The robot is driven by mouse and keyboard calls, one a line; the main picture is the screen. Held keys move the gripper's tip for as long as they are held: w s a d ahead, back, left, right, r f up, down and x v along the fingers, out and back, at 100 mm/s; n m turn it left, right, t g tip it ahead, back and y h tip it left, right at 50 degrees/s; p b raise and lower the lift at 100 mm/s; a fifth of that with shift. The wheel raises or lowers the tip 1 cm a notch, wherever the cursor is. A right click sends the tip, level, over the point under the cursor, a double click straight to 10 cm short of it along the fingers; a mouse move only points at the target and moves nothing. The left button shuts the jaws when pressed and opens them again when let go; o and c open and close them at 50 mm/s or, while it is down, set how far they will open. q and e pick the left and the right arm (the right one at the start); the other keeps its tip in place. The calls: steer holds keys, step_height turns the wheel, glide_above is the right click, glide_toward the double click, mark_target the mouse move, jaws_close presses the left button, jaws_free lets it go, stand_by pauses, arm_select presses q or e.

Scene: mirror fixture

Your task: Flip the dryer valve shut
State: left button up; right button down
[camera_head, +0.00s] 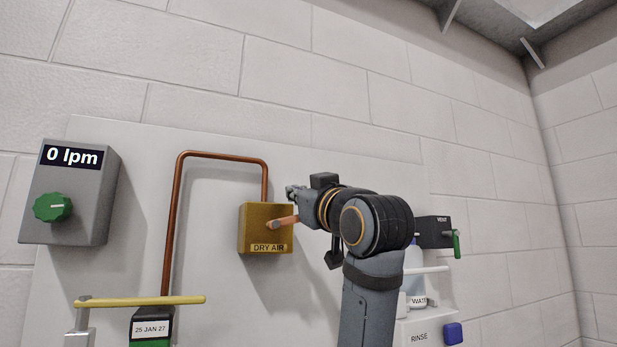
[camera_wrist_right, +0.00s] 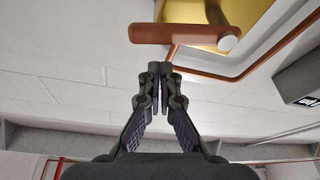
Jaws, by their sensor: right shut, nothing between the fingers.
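The dryer valve is a brass-yellow box (camera_head: 258,228) labelled DRY AIR on the wall panel, with a copper pipe entering its top. Its orange-brown lever (camera_head: 284,221) points to the right, roughly level, from a pivot on the box front; the arm partly hides its far end. In the right wrist view the lever (camera_wrist_right: 170,33) lies across the top, just beyond the fingertips with a small gap. My right gripper (camera_head: 292,192) is shut and empty, above the lever in the head view; its fingers (camera_wrist_right: 160,68) show together in the wrist view. My left gripper is not in view.
A grey meter (camera_head: 75,195) reading 0 lpm with a green knob is at left. A copper pipe (camera_head: 171,215) loops up to the box. A yellow bar (camera_head: 150,301) is low left. A VENT box (camera_head: 432,231) with a green lever and a RINSE unit (camera_head: 420,334) stand right.

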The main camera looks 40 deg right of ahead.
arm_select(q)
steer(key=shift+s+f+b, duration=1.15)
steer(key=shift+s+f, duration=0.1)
arm_select(e)
steer(key=shift+m+h, duration=0.4)
steer(key=shift+m, duration=0.3)
steer(key=shift+s+d+f, duration=0.2)
steer(key=shift+s+f, duration=0.1)
steer(key=shift+f, duration=0.45)
steer(key=shift+s+d+f, duration=0.2)
steer(key=shift+s+f, duration=0.05)
steer(key=shift+f, duration=0.45)
steer(key=shift+s+d+f, duration=0.2)
steer(key=shift+s+f, duration=0.1)
steer(key=shift+f, duration=0.45)
